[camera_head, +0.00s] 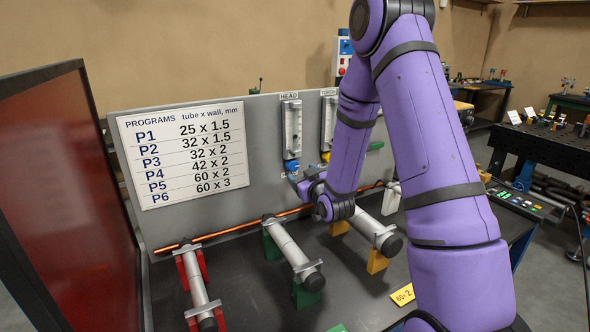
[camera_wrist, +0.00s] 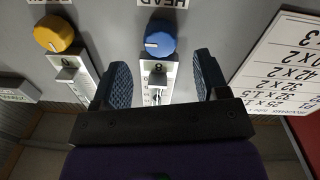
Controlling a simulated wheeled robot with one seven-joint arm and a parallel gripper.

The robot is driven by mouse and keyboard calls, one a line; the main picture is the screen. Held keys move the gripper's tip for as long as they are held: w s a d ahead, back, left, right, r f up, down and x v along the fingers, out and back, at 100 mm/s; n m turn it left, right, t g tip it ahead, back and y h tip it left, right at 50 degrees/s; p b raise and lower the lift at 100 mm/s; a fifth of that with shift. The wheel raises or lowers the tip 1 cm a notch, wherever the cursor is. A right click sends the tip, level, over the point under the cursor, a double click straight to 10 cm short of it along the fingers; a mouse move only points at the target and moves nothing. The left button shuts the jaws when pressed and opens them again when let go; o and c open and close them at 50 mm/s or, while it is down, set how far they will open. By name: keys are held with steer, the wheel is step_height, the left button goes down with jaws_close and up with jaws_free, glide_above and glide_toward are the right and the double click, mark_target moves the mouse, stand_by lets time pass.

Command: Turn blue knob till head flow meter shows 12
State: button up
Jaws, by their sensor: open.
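The blue knob (camera_head: 292,165) sits below the HEAD flow meter (camera_head: 291,128) on the grey panel. In the wrist view, which is upside down, the blue knob (camera_wrist: 160,38) has a pale pointer line on its face. The flow meter (camera_wrist: 158,75) shows between my fingers there, partly hidden by my gripper's body; its reading is too small to tell. My gripper (camera_wrist: 162,76) is open and empty. Its two dark blue pads lie on either side of the meter in the picture, with the knob beyond the tips and apart from them.
A yellow knob (camera_wrist: 53,34) with its own meter is beside the blue one. The programs board (camera_head: 186,152) is on the panel. A copper tube (camera_head: 232,229) runs along the bench over several clamps. A red screen (camera_head: 62,200) stands at left.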

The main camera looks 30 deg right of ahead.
mark_target(294, 168)
steer(key=shift+w+d, duration=0.1)
steer(key=shift+w, duration=2.7)
steer(key=c, duration=0.9)
